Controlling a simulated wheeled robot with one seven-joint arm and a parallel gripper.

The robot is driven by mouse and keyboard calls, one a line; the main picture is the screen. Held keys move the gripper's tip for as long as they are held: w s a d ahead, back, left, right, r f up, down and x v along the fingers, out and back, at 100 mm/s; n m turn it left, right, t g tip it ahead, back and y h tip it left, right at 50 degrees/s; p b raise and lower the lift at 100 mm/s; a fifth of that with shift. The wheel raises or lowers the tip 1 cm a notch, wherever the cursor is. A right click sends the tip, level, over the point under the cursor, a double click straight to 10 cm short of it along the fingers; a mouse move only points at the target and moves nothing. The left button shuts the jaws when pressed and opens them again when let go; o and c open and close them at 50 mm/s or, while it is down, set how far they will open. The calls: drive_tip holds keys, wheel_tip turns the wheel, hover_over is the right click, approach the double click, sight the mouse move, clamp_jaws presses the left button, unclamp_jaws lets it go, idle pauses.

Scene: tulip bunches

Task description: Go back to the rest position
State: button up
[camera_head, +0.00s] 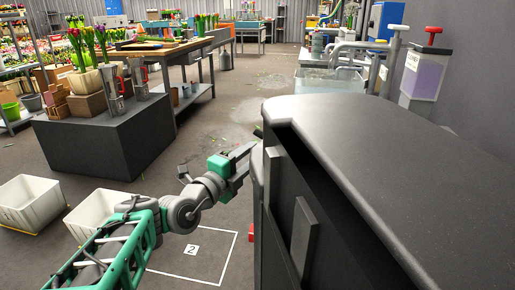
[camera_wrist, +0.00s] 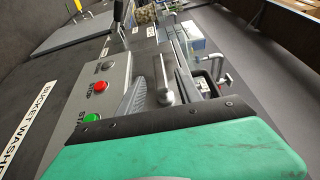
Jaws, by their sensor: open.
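My gripper (camera_head: 246,154) is at the end of my green and grey arm in the head view, low beside the left side of a large dark machine (camera_head: 390,140). The machine's body partly covers the fingertips. In the wrist view my green wrist housing fills the bottom, and my gripper is open. A grey lever with a ball knob (camera_wrist: 165,97) shows just ahead of the housing, close to the fingers; I cannot tell whether they touch it. No held object shows.
A panel labelled BUCKET WASHER has a red stop button (camera_wrist: 99,86) and a green start button (camera_wrist: 92,117). White bins (camera_head: 30,203) and a dark plinth (camera_head: 110,140) with pots stand left. A floor square marked 2 (camera_head: 215,262) is empty. Open floor lies beyond.

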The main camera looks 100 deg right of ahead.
drive_tip(key=shift+w+a, duration=0.2)
